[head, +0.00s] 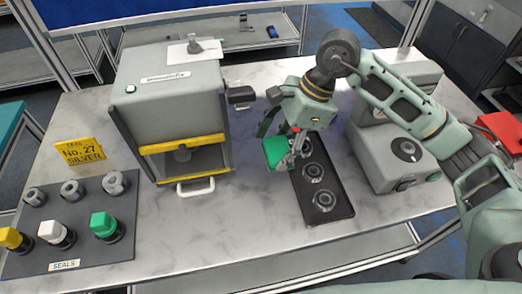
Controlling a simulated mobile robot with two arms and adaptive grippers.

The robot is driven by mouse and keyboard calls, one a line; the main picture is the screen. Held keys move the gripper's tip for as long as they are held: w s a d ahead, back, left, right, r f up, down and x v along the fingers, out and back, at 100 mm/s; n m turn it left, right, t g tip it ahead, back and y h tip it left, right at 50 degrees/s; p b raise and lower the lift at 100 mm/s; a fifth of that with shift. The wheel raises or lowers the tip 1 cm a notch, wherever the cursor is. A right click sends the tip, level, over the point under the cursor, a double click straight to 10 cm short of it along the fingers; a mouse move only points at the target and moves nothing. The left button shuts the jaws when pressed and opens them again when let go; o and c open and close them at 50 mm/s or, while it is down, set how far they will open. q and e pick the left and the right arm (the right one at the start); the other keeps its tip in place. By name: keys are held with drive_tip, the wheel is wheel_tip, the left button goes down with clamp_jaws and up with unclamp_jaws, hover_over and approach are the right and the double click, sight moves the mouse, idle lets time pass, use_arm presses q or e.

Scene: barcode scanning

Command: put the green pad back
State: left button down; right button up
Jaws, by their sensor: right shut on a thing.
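My right gripper (292,149) comes in from the right and is shut on the green pad (276,153). The pad is at the far left edge of a black tray (341,208) with several round, ringed places in a row. The gripper and pad partly cover the far end of the tray. I cannot tell whether the pad touches the tray or table. The ringed places I can see in the middle and near end hold no green pad. My left gripper is not in view.
A grey press-like machine (170,100) with yellow bars stands left of the gripper. A dark board labelled SEALS (30,255) holds several seals, one a green-topped seal (104,224). A yellow sign (80,151) reads "No. 27 SILVER". A grey device (385,150) stands right of the tray. The front middle table is clear.

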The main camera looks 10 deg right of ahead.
sight(264, 149)
drive_tip(key=w+a+f+p, duration=0.1)
drive_tip(key=w+a+f, duration=0.1)
drive_tip(key=a, duration=0.1)
drive_tip(key=shift+f+p, duration=0.2)
drive_tip(key=shift+p, duration=0.15)
drive_tip(key=shift+s+f, duration=0.1)
drive_tip(key=shift+f, duration=0.5)
drive_tip(key=f, duration=0.1)
drive_tip(key=f+p, duration=0.2)
drive_tip(key=shift+w+a, duration=0.25)
drive_tip(key=shift+f, duration=0.2)
drive_tip(key=shift+f, duration=0.1)
